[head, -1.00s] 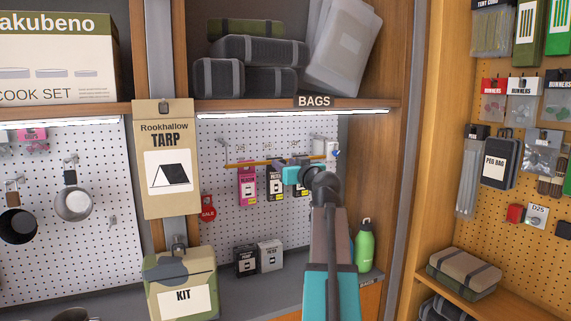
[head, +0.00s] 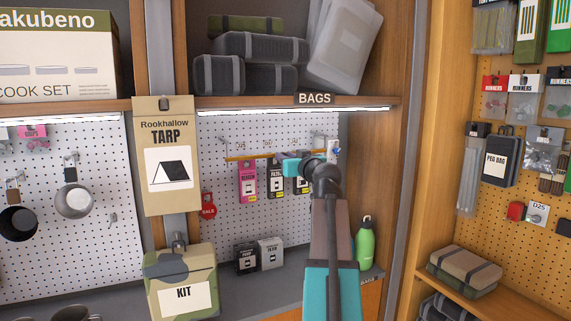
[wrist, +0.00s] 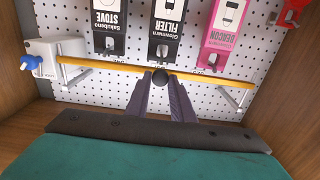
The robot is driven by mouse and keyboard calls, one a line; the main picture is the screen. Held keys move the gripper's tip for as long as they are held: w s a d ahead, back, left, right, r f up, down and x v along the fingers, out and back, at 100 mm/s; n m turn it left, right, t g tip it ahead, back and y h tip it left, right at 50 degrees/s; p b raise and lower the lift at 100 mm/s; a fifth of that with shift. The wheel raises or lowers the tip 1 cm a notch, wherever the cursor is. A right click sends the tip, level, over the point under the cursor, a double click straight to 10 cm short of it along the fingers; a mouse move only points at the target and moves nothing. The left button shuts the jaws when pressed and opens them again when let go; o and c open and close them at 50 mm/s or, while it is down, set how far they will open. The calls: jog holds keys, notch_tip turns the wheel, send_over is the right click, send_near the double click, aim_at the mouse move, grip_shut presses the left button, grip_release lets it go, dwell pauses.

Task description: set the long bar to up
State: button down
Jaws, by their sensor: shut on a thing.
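The long bar (wrist: 110,67) is a thin yellow-orange rod across the front of a pegboard. In the head view the left part of the bar (head: 240,158) shows in front of the hanging boxes.
Hanging boxes, including a pink beacon box (wrist: 226,38), sit close behind the bar. A white box with a blue knob (wrist: 26,64) is at one bar end. A green bottle (head: 365,246) stands right of my arm. The bags shelf (head: 270,104) is above.

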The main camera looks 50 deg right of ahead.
jog(key=shift+r+b, duration=0.35)
jog(key=shift+r, duration=1.75)
jog(key=c, duration=1.6)
grip_release()
jog(key=shift+o, duration=0.2)
jog(key=shift+f, duration=0.1)
jog(key=b+v, duration=0.3)
jog(key=v, duration=1)
jog(key=shift+s+a, duration=0.2)
jog(key=shift+s, duration=0.15)
